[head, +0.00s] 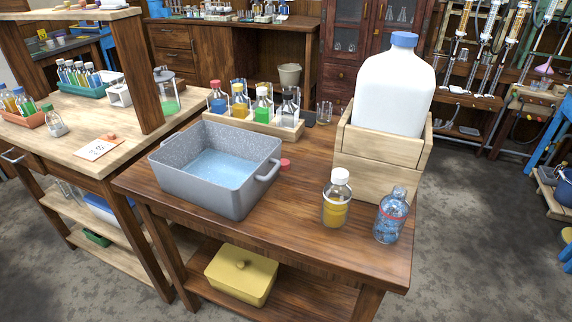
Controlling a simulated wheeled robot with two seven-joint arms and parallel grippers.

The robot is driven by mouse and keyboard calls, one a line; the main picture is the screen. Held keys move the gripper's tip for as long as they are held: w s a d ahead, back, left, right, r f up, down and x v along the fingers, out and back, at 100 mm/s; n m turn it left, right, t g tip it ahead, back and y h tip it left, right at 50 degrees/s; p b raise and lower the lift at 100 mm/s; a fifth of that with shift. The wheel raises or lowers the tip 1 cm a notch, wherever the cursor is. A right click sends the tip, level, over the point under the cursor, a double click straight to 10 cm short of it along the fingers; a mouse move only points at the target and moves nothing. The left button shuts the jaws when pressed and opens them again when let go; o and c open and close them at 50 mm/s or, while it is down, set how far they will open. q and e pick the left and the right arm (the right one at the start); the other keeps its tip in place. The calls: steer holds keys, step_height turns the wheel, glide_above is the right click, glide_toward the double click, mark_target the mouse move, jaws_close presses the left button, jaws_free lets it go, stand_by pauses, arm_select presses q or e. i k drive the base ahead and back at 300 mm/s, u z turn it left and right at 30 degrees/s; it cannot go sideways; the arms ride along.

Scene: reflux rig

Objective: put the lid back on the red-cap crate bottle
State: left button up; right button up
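A small red lid (286,164) lies on the dark wooden table, just right of the grey tub. Behind the tub, a pale wooden crate (236,121) holds a row of small bottles. Its leftmost bottle (217,104) has blue contents and a reddish top; I cannot tell whether that top is a cap. Near the table's front right, a clear bottle with blue contents (388,222) has a red ring and no coloured cap. Neither gripper is in view.
A grey tub (190,177) with bluish liquid fills the table's left part. A white-capped amber bottle (336,207) stands front right. A large white jug (393,92) sits in a wooden box (376,181) behind it.

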mark_target(394, 209)
steer(key=k, duration=0.5)
steer(key=u, duration=1.95)
steer(key=i, duration=1.35)
steer(key=z, duration=2.2)
